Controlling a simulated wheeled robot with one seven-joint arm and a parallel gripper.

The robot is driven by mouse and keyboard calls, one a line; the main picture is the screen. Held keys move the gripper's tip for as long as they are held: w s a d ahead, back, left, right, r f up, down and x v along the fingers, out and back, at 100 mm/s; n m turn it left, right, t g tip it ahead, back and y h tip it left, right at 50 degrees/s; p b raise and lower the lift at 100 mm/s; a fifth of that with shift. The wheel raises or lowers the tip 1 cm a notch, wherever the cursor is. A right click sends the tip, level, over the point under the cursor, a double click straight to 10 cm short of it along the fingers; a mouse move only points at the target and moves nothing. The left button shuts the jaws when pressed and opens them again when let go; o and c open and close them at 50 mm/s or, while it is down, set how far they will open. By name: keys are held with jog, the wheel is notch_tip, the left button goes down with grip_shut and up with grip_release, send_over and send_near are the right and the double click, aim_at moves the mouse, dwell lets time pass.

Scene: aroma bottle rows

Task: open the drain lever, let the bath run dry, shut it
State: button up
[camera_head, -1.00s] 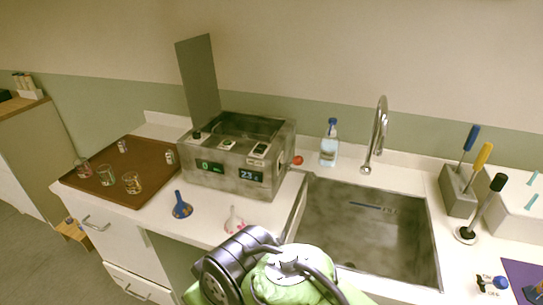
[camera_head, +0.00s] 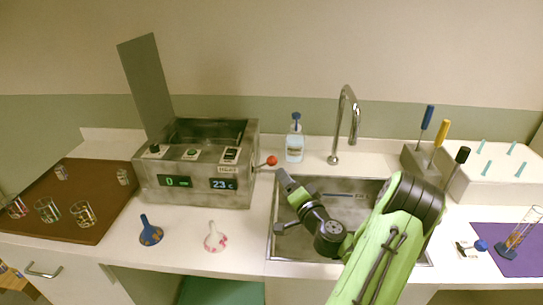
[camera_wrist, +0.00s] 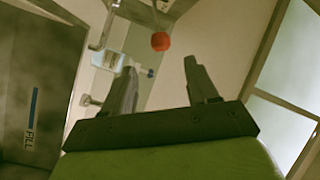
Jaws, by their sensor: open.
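The water bath (camera_head: 197,165) is a grey metal box with its lid raised. Its displays read 0 and 23 c. The drain lever (camera_head: 271,161) has a red ball knob and sticks out from the bath's right side. In the wrist view the red knob (camera_wrist: 160,41) shows beyond the fingertips, above the gap between them. My gripper (camera_head: 281,176) is just below and right of the lever in the head view, apart from it. In the wrist view my gripper (camera_wrist: 160,75) is open with nothing between its fingers.
The sink (camera_head: 350,210) lies under my arm, with a tall tap (camera_head: 347,120) behind it. A brown tray (camera_head: 90,180) with glasses is left.

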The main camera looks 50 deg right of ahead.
aim_at(274, 164)
jog(key=p+x, duration=0.4)
jog(key=x, duration=0.8)
jog(key=shift+w+r, duration=0.1)
jog(key=shift+r, duration=0.05)
jog(key=shift+w+d, duration=0.2)
jog(key=shift+w, duration=0.25)
grip_shut()
